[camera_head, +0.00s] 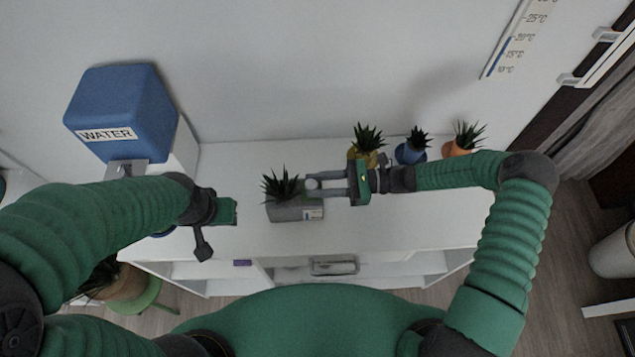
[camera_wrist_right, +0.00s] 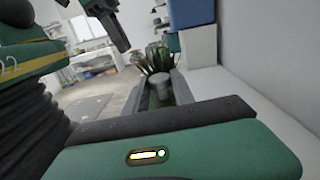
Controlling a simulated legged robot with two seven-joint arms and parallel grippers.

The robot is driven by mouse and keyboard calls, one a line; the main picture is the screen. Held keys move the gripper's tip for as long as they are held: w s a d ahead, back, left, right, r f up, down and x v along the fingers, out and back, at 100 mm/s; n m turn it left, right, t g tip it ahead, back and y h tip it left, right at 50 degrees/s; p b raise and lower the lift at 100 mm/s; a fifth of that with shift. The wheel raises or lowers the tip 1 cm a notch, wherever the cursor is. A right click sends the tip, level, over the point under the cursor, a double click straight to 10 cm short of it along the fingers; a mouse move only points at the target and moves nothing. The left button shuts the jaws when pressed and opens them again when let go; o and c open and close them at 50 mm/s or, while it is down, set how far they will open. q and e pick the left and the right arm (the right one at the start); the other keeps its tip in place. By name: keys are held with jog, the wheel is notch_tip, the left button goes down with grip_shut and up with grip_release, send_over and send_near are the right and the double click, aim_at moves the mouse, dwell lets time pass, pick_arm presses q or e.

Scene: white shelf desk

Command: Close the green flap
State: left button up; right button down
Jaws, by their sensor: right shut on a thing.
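I cannot make out a green flap in either view. A grey box planter (camera_head: 290,212) with a small label and a spiky plant (camera_head: 281,187) stands on the white desk, left of my right gripper. My right gripper (camera_head: 312,184) points left, its fingers closed around a small pale round piece at the planter's right end. The right wrist view shows this grey, round-topped piece (camera_wrist_right: 160,82) between the two fingers, with the plant (camera_wrist_right: 157,58) behind. My left gripper (camera_head: 207,222) hangs over the desk's left part, apart from the planter; its jaws are not clear.
Three small potted plants, yellow (camera_head: 363,156), blue (camera_head: 410,153) and orange (camera_head: 458,149), stand behind my right arm. A blue WATER tank (camera_head: 125,105) stands at the back left. The white desk (camera_head: 370,225) is clear in front; open shelves lie below.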

jog(key=shift+f, duration=0.15)
jog(key=c, duration=1.1)
grip_release()
jog(key=shift+d, duration=0.1)
jog(key=shift+d, duration=0.4)
jog(key=d+b, duration=0.1)
jog(key=d, duration=0.4)
jog(key=d+b, duration=0.1)
jog(key=d, duration=0.4)
jog(key=d+b, duration=0.1)
jog(key=d, duration=0.5)
jog(key=shift+w, duration=0.25)
